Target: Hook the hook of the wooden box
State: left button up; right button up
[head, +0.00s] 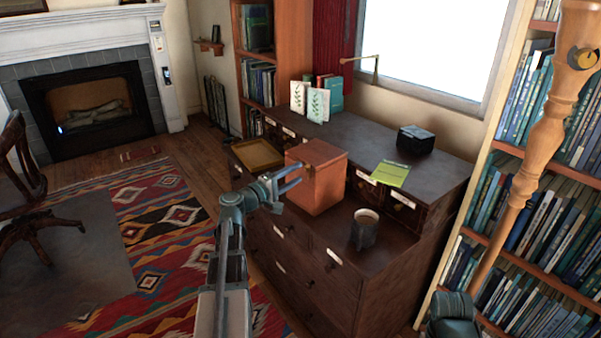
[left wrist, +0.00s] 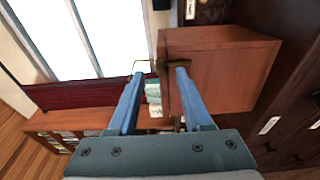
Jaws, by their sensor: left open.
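The wooden box (head: 320,181), reddish brown and closed-looking, stands on the dark cabinet. It also fills the upper right of the left wrist view (left wrist: 232,75). My left gripper (head: 299,176) is open at the box's left side, its blue-grey fingers pointing at the box. In the left wrist view the left gripper (left wrist: 161,74) has one finger overlapping the box's edge and the other to the left of it. A small dark curved piece, perhaps the hook (left wrist: 175,71), shows by the right finger. Whether a finger touches it I cannot tell.
A wooden tray (head: 258,154) lies left of the box. A dark mug (head: 364,233) stands in front right of it. A green booklet (head: 390,173) and a black box (head: 415,139) lie behind. A turned wooden post (head: 540,130) and bookshelves are at the right.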

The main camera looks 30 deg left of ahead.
pick_arm(q)
jog(key=v, duration=1)
jog(key=shift+s, duration=0.3)
